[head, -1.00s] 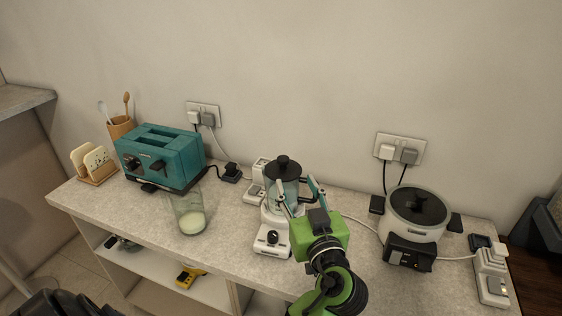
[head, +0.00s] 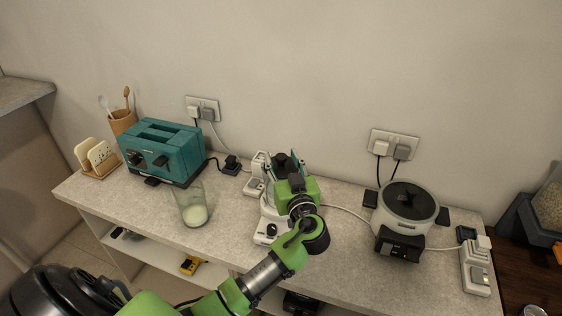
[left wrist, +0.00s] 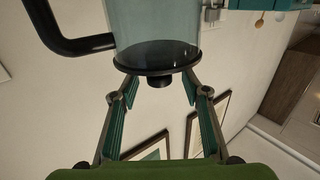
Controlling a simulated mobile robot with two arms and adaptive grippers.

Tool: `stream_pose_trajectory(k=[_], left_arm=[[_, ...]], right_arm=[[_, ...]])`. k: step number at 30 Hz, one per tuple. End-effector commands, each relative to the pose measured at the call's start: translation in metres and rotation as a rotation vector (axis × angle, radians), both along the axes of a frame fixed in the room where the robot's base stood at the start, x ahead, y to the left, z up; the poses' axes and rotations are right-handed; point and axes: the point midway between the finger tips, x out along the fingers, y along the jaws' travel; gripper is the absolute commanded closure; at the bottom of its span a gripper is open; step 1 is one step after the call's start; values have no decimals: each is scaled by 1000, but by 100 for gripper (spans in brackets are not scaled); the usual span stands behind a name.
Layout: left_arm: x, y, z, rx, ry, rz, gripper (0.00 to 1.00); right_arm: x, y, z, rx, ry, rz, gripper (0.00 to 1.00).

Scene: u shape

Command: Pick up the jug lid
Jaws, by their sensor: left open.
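The jug lid (head: 283,159) is dark with a knob and sits on the blender jug on the white blender base (head: 268,231). In the left wrist view the picture is upside down, with the lid (left wrist: 156,57) on the clear bluish jug (left wrist: 156,22) and its knob pointing down between my fingers. My left gripper (head: 285,172) is open at the lid, one finger on either side of the knob; contact cannot be told. The left gripper (left wrist: 160,85) holds nothing. My arm and gripper hide much of the jug in the head view. My right gripper is not in view.
A glass with pale liquid (head: 193,210) stands to the left of the blender, and a teal toaster (head: 163,152) is farther left. A white cooker (head: 408,207) and a power strip (head: 476,266) are to the right. A wall rises behind the worktop (head: 345,240).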

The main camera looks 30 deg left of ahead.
Motion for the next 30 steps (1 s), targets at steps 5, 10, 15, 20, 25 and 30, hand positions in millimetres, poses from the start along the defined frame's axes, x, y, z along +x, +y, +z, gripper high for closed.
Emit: stream_pose_trajectory(k=[5,10,15,20,25,30], left_arm=[[0,0,-1,0,0,-1,60],[0,0,-1,0,0,-1,99],[0,0,0,0,0,0,100],[0,-1,0,0,0,0,100],[0,-1,7,-2,-5,-1,100],[0,-1,29,-5,-12,-1,100]], right_arm=[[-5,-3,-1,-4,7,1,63],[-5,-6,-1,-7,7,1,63],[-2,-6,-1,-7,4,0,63],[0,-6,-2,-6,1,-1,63],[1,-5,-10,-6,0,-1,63],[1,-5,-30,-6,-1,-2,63]])
